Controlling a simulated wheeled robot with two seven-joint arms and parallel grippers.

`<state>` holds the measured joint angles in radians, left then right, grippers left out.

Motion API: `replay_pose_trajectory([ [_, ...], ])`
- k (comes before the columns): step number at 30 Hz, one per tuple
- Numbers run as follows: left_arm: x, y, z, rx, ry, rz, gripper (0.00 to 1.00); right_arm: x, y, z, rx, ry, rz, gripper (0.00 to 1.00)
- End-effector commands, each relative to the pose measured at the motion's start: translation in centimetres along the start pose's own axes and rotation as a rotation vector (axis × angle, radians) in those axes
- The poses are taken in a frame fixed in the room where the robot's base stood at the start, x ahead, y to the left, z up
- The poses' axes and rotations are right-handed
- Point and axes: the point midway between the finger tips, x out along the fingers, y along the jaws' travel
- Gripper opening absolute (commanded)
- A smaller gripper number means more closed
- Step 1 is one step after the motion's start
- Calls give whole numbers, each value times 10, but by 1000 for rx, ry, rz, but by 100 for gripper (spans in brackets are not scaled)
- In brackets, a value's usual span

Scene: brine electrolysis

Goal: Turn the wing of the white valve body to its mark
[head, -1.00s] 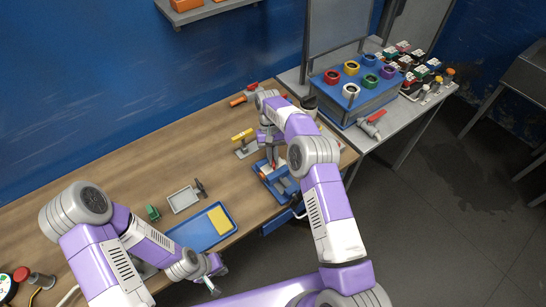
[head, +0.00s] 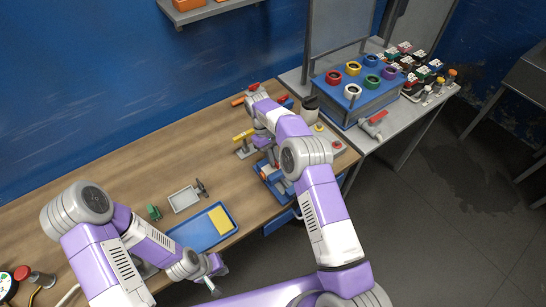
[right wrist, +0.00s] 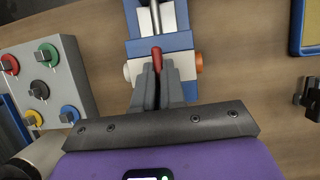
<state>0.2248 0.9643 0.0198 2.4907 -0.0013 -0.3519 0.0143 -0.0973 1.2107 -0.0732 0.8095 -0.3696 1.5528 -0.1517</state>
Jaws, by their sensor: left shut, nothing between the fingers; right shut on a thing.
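In the right wrist view, the white valve body (right wrist: 127,71) sits across a blue and grey stand, with an orange end (right wrist: 199,62) at its right. Its red wing (right wrist: 156,52) stands up between the fingertips. My right gripper (right wrist: 157,66) is shut on the wing, which points away from the wrist. The fingers hide the near part of the valve body; I cannot make out its mark. In the head view, my right gripper (head: 271,160) is over the blue stand (head: 275,185), partly hidden by my arm. My left gripper (head: 214,287) is shut and empty by the table's front edge.
A grey box with coloured knobs (right wrist: 51,80) stands left of the valve in the right wrist view. In the head view, a blue tray with a yellow pad (head: 205,229), a grey tray (head: 184,200) and a yellow-handled valve (head: 243,137) are on the table.

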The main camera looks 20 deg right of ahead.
Motion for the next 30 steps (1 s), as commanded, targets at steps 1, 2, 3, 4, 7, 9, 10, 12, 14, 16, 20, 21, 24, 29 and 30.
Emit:
replay_pose_trajectory([
  [1,0,0,0,0,0,0,0,3,-1,0,-3,-5,-1,0],
  [2,0,0,0,0,0,0,0,3,-1,0,-3,-5,-1,0],
  [3,0,0,0,0,0,0,0,3,-1,0,-3,-5,-1,0],
  [4,0,0,0,0,0,0,0,3,-1,0,-3,-5,-1,0],
  [7,0,0,0,0,0,0,0,3,-1,0,-3,-5,-1,0],
  [9,0,0,0,0,0,0,0,3,-1,0,-3,-5,-2,18],
  [10,0,0,0,0,0,0,0,3,-1,0,-3,-5,-2,22],
  [12,0,0,0,0,0,0,0,3,0,0,-2,-4,-1,33],
  [14,0,0,0,0,0,0,0,2,0,0,-1,-3,-1,36],
  [16,0,0,0,0,0,0,0,2,0,0,-1,-3,-1,36],
  [20,0,0,0,0,0,0,0,1,0,0,0,-2,-1,36],
  [21,0,0,0,0,0,0,0,1,0,0,0,-1,-1,36],
  [24,-2,1,0,0,0,0,0,-2,1,2,2,-1,-2,36],
  [29,-12,4,0,0,0,0,0,-16,6,9,15,0,-7,36],
  [30,-15,6,1,0,0,0,0,-20,8,12,19,0,-8,36],
])
